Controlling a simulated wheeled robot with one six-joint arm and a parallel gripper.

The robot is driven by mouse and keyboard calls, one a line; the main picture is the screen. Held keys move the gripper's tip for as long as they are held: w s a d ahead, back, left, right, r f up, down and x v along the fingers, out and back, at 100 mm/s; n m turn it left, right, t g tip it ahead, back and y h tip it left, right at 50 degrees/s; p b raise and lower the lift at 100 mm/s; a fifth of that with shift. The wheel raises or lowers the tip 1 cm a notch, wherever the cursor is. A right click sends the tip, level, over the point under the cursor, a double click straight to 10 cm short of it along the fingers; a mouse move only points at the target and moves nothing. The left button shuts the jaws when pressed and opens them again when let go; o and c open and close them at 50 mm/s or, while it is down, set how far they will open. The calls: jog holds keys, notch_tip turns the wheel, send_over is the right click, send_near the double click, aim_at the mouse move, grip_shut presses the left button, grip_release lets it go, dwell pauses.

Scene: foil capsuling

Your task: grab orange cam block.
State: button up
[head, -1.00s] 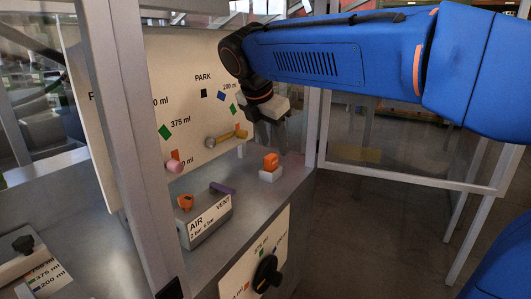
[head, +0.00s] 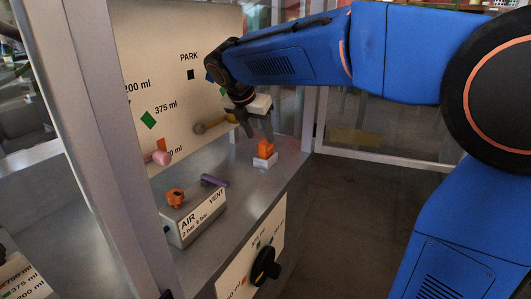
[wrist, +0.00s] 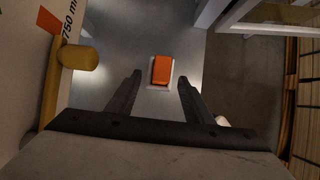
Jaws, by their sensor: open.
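The orange cam block (head: 265,149) sits on a small white base (head: 264,162) on the grey metal bench, near its right edge. My gripper (head: 257,139) hangs just above the block in the head view, fingers pointing down. In the wrist view the block (wrist: 161,70) lies ahead of and between the two fingertips of my gripper (wrist: 160,76). The fingers are apart with a gap on each side of the block, and they hold nothing.
A yellow rod (wrist: 78,57) stands out from the white marked panel (head: 185,75), left of my gripper. An AIR/VENT box (head: 197,215) with an orange knob (head: 175,196) and purple lever (head: 214,181) sits nearer on the bench. A frame post (head: 85,120) rises at left.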

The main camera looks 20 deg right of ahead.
aim_at(265, 142)
jog(key=shift+d+x, duration=0.15)
jog(key=shift+x, duration=1.5)
jog(key=shift+d+x, duration=0.15)
jog(key=shift+x, duration=1.5)
jog(key=shift+r, duration=0.15)
grip_shut()
